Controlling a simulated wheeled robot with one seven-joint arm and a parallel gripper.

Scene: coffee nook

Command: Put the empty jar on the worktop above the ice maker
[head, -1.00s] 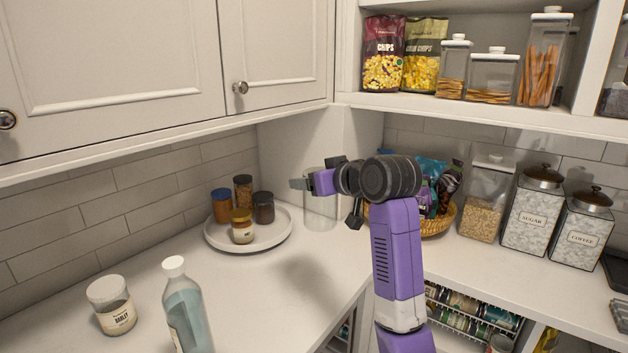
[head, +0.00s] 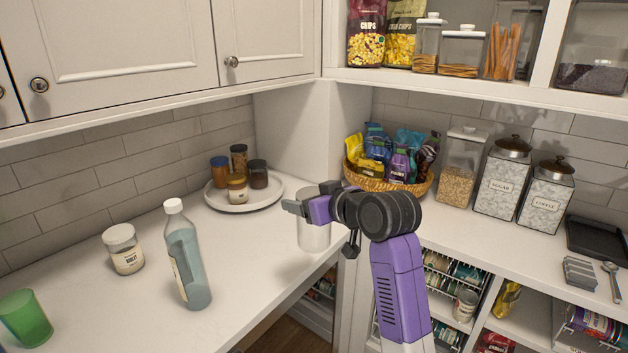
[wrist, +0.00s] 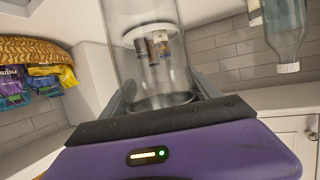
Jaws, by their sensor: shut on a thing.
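The empty jar is clear glass; in the head view (head: 314,236) it hangs from or stands at my gripper, over the right edge of the left white worktop (head: 130,305). My gripper (head: 300,208) is shut on it. In the wrist view the jar (wrist: 150,45) is between both fingers of my gripper (wrist: 163,95), and shelf-like background and small jars show through its glass. I cannot tell whether its base touches the worktop. No ice maker can be made out.
On the left worktop are a round tray (head: 215,202) with several small jars, a barley jar (head: 123,250), a bottle (head: 186,260) and a green cup (head: 25,318). A snack basket (head: 365,183) and canisters (head: 505,180) stand behind my arm. The worktop's front middle is clear.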

